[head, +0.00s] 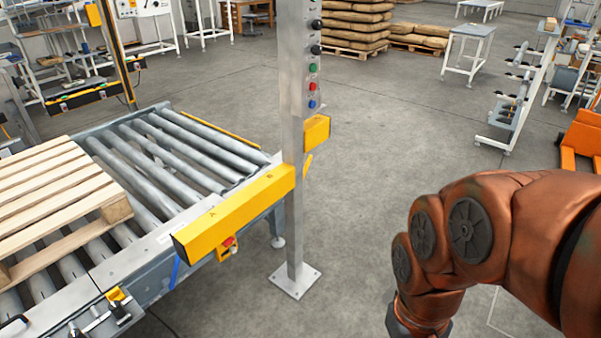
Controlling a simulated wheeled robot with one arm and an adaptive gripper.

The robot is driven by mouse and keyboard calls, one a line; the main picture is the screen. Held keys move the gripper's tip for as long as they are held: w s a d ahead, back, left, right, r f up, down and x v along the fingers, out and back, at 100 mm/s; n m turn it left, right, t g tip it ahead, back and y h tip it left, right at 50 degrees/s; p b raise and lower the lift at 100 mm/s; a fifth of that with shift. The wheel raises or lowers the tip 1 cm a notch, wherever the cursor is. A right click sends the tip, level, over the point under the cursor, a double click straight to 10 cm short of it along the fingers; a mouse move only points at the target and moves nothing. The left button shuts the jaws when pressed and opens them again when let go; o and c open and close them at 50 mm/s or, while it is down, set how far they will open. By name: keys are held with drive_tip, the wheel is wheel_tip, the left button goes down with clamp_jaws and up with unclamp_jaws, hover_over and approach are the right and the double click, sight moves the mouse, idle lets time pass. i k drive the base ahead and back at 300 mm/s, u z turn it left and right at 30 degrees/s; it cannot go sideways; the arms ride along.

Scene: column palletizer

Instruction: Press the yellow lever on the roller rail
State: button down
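The roller conveyor rail (150,290) runs along the near side of the rollers at the left. A small yellow part (116,294), which looks like the lever, sits on this rail near the bottom left. It is small here, and I cannot tell its exact position. My copper-coloured arm comes in from the right, and its lower end is cut off by the bottom edge. My gripper is out of view. The visible arm is well to the right of the yellow part, with open floor and a post between them.
A steel post (294,215) with buttons stands beside the conveyor, with a long yellow guard box (235,212) reaching left from it. A red-and-yellow stop button (228,245) hangs below. A wooden pallet (60,190) lies on the rollers. The floor (400,140) beyond is clear.

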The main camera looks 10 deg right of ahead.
sight(306, 167)
drive_tip(key=k, duration=0.6)
drive_tip(key=z, duration=0.75)
drive_tip(key=i, duration=2.3)
drive_tip(key=u, duration=1.2)
drive_tip(key=i, duration=0.6)
drive_tip(key=u, duration=0.6)
